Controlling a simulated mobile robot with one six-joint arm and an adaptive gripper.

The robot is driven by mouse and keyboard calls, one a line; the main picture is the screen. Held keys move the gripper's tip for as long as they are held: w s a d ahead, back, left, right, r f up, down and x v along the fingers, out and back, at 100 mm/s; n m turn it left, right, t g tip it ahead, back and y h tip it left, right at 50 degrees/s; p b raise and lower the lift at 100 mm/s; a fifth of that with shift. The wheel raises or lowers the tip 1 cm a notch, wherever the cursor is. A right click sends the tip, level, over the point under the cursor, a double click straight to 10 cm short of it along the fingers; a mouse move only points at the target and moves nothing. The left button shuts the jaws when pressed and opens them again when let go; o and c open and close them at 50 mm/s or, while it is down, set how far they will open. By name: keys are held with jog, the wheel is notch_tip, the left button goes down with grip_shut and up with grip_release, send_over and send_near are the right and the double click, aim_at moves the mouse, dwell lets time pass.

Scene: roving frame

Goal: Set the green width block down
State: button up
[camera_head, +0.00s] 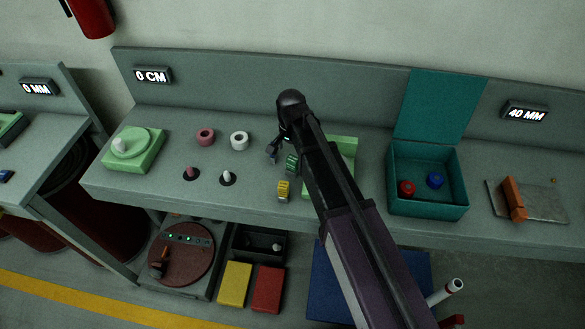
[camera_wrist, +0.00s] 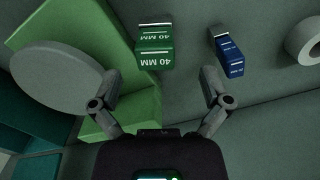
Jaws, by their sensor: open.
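The green width block (camera_wrist: 155,48), marked 40 MM, shows in the wrist view just beyond and between my fingertips, with a gap on each side. In the head view the green block (camera_head: 291,162) appears to rest on the grey bench (camera_head: 262,170), beside my gripper (camera_head: 277,150). My gripper (camera_wrist: 160,74) is open, its two fingers spread apart with nothing held. A yellow block (camera_head: 283,190) sits nearer the bench's front edge.
A pale green fixture (camera_head: 347,145) is partly hidden behind my arm; a grey disc (camera_wrist: 58,72) lies over it in the wrist view. A teal open box (camera_head: 447,210) stands right. Pink (camera_head: 205,137) and white (camera_head: 239,140) rings lie left, with free bench between.

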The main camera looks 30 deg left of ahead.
aim_at(293, 158)
jog(key=shift+f, duration=0.15)
jog(key=shift+d+f+b, duration=0.15)
jog(key=shift+f+b, duration=1.1)
jog(key=shift+b, duration=0.05)
jog(key=shift+d+f+b, duration=0.15)
jog(key=shift+f+b, duration=1.1)
jog(key=shift+b, duration=0.05)
jog(key=shift+w, duration=0.1)
grip_shut()
